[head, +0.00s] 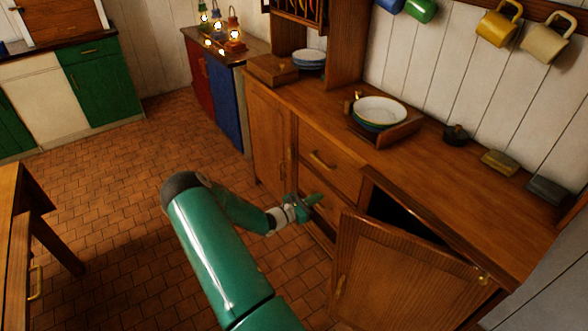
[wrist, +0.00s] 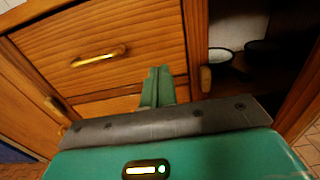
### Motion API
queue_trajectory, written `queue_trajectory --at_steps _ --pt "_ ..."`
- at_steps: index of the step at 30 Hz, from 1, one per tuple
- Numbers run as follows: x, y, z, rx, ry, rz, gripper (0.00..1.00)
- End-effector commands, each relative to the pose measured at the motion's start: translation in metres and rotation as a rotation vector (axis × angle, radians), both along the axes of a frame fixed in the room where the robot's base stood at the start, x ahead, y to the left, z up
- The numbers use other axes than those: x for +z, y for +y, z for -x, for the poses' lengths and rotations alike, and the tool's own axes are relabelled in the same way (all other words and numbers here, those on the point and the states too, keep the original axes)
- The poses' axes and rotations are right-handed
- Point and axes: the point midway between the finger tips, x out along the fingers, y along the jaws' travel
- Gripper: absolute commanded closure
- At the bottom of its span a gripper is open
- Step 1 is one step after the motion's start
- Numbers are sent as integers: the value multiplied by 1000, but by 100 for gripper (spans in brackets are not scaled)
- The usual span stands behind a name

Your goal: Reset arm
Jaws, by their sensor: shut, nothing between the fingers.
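My green arm reaches from the bottom of the head view toward the wooden cabinet. My gripper (head: 312,199) is in front of the cabinet's drawers, beside the open door (head: 385,270). In the wrist view my gripper (wrist: 158,78) has its two green fingers together, with nothing between them. A drawer front with a brass handle (wrist: 98,57) is just beyond the fingers, to the left. I cannot tell whether the fingertips touch the cabinet.
The open cupboard holds a white-rimmed bowl (wrist: 220,56) and a dark dish (wrist: 262,48). A bowl (head: 380,112) sits in a wooden tray on the counter. A wooden table (head: 28,215) stands at left. The tiled floor (head: 120,200) between is clear.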

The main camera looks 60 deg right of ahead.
Motion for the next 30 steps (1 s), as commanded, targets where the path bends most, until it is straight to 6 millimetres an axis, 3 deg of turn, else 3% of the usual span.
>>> queue_trajectory --at_steps 8,14,23,30 --pt "1 2 0 -2 -4 0 100" --pt "26 20 -16 -54 -132 1 100" --pt "93 90 -55 -209 -517 -47 100" --pt "142 159 -83 -318 -811 -135 100"
